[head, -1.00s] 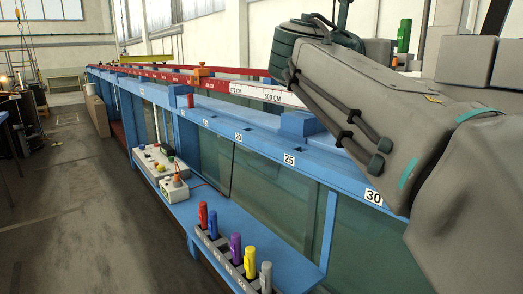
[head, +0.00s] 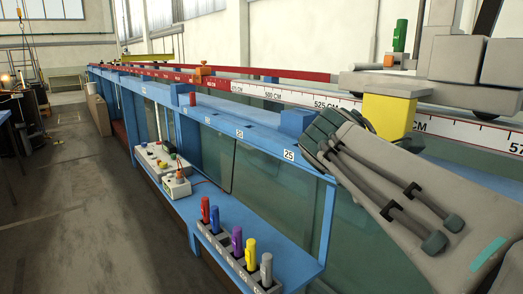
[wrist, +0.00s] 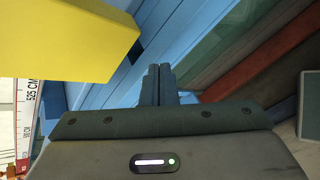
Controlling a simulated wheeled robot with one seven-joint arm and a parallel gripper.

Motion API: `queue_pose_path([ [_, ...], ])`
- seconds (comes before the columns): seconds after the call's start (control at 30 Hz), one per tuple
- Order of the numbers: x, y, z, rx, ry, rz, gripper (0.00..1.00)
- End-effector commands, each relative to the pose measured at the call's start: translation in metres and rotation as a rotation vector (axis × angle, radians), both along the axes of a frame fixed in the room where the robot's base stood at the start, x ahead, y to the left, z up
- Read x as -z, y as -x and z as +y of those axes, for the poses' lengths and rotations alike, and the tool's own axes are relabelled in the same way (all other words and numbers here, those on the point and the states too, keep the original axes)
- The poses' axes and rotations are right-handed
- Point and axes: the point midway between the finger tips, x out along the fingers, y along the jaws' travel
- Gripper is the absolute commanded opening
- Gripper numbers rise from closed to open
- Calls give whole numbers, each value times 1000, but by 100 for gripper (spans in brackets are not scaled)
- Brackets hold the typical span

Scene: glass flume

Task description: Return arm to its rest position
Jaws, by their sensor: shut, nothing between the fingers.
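My gripper (wrist: 160,70) shows in the wrist view with its two dark fingers together and nothing between them. It points toward blue beams, apart from a yellow block at the upper left of that view. In the head view my grey arm covers the right side, low over the front of the blue flume frame (head: 235,117). My fingers cannot be made out in the head view. The yellow block (head: 389,116) stands just behind my arm there, under a grey carriage (head: 438,88).
A white scale rail (head: 300,98) runs along the flume top. Several coloured markers stand in a grey rack (head: 225,245) on a blue shelf (head: 275,228). A control box (head: 176,188) sits farther along it. The floor at left (head: 75,220) is clear.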

Motion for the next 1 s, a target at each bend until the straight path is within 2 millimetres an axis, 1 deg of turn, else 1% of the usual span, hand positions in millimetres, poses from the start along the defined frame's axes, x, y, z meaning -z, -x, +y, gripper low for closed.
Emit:
queue_pose_path([
  [0.03, 30, 14, 1, 70, -130, -17, 0],
  [0.07, 47, 22, 3, 121, -213, -30, 0],
  [0.1, 69, 33, 6, 191, -321, -49, 0],
  [0.17, 100, 50, 12, 311, -480, -73, 0],
  [0.2, 121, 62, 17, 398, -582, -86, 0],
  [0.3, 165, 91, 30, 628, -815, -118, 0],
  [0.4, 198, 116, 43, 849, -994, -140, 0],
  [0.5, 220, 134, 53, 1024, -1114, -154, 0],
  [0.6, 231, 144, 60, 1128, -1180, -163, 0],
  [0.73, 236, 147, 63, 1176, -1207, -166, 0],
  [1.0, 236, 147, 63, 1174, -1205, -167, 0],
])
